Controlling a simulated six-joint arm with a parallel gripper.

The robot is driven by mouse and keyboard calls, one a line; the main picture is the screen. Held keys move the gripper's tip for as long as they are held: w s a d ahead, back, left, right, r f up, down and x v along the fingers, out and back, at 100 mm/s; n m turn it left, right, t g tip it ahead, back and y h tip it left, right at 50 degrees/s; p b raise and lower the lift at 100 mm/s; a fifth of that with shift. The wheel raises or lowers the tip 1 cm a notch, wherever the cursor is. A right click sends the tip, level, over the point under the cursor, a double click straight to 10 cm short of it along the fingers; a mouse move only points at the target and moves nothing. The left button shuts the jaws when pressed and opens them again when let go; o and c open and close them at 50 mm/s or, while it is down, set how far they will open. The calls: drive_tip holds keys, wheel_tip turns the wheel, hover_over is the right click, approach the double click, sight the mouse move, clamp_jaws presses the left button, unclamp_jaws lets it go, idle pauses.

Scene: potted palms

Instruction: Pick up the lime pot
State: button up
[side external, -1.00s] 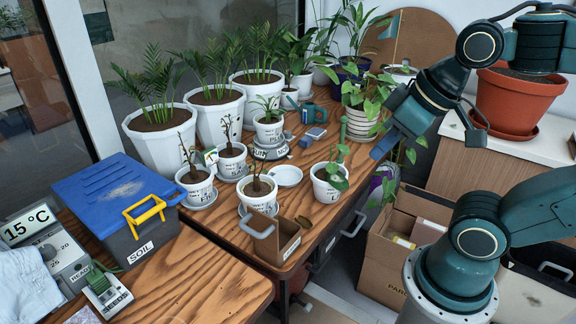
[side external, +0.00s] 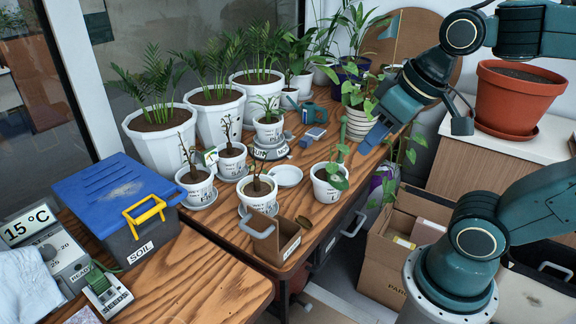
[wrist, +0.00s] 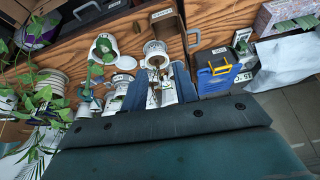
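Several small white labelled pots stand on the wooden bench. In the side external view, the right one (side external: 327,191) holds a leafy plant, and its partly readable label seems to begin with L. Other small pots, with bare-stemmed plants, are the front one (side external: 258,200), the left one (side external: 196,188) and the middle one (side external: 231,165). I cannot tell for certain which label reads lime. My gripper (side external: 374,138) is above and to the right of these pots. In the wrist view, its two blue fingers (wrist: 160,80) are apart, with nothing held between them.
A blue-lidded soil box (side external: 118,200) stands at the left. A cardboard tray (side external: 287,240) is at the bench's front edge. An empty white saucer (side external: 286,175) lies between pots. Large palm pots (side external: 155,140) line the back. A terracotta pot (side external: 515,100) stands at the right.

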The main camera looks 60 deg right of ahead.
drive_tip(key=w+d+r+m+g, duration=0.1)
drive_tip(key=w+d+m, duration=0.1)
drive_tip(key=w, duration=0.3)
drive_tip(key=w+d+m+g, duration=0.1)
drive_tip(key=w+d+m, duration=0.2)
drive_tip(key=w, duration=0.1)
drive_tip(key=m+g, duration=0.3)
drive_tip(key=m, duration=0.9)
hover_over(316, 166)
wheel_tip(316, 166, down, 17)
drive_tip(key=shift+a+f, duration=0.2)
drive_tip(key=shift+f, duration=3.95)
drive_tip(key=shift+d+f, duration=0.1)
drive_tip(key=shift+f, duration=2.45)
